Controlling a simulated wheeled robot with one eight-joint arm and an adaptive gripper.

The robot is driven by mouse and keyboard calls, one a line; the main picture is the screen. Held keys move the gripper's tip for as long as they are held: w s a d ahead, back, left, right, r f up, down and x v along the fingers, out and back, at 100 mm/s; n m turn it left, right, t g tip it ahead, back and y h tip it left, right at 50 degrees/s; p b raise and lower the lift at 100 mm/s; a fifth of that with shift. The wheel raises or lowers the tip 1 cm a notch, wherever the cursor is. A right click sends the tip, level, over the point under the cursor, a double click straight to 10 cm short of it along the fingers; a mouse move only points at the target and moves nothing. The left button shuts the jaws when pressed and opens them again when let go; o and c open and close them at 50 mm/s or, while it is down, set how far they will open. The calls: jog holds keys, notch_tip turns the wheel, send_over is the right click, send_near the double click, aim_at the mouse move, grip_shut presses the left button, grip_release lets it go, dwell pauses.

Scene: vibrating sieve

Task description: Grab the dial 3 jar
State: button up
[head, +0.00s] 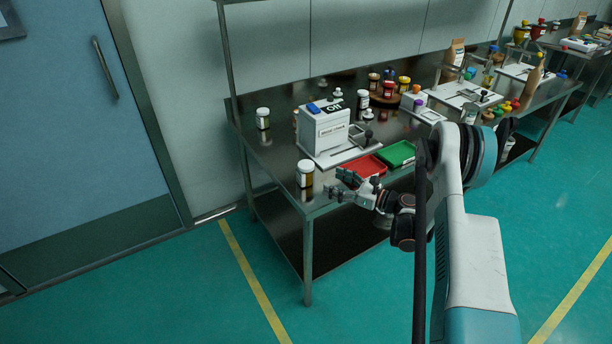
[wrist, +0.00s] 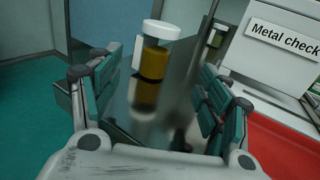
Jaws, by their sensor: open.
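A jar (head: 305,175) with a white lid and amber-brown body stands upright near the front left corner of the table. It also shows in the wrist view (wrist: 154,60), ahead and between my fingers in the picture. No dial number is readable on it. My gripper (head: 337,184) is open and empty, just right of this jar and apart from it. Its spread fingers also show in the wrist view (wrist: 160,98). A second similar jar (head: 263,118) stands farther back at the table's left edge and appears partly in the wrist view (wrist: 217,36).
The metal check machine (head: 322,132) stands behind, with its label in the wrist view (wrist: 285,38). A red tray (head: 362,167) and a green tray (head: 397,153) lie beside it. Another white-lidded jar (head: 363,99) is farther back. Dark bare tabletop surrounds the near jar.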

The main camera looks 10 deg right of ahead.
aim_at(313, 175)
jog(key=b+x, duration=0.1)
jog(key=x, duration=0.5)
jog(key=shift+w+a, duration=0.1)
jog(key=shift+a, duration=0.05)
jog(key=b+x, duration=0.2)
jog(key=x, duration=0.2)
jog(key=shift+a+f+b, duration=0.15)
jog(key=shift+a+b, duration=0.05)
jog(key=shift+b, duration=0.15)
jog(key=shift+w+a, duration=0.25)
jog(key=shift+a, duration=0.1)
jog(key=c, duration=1.2)
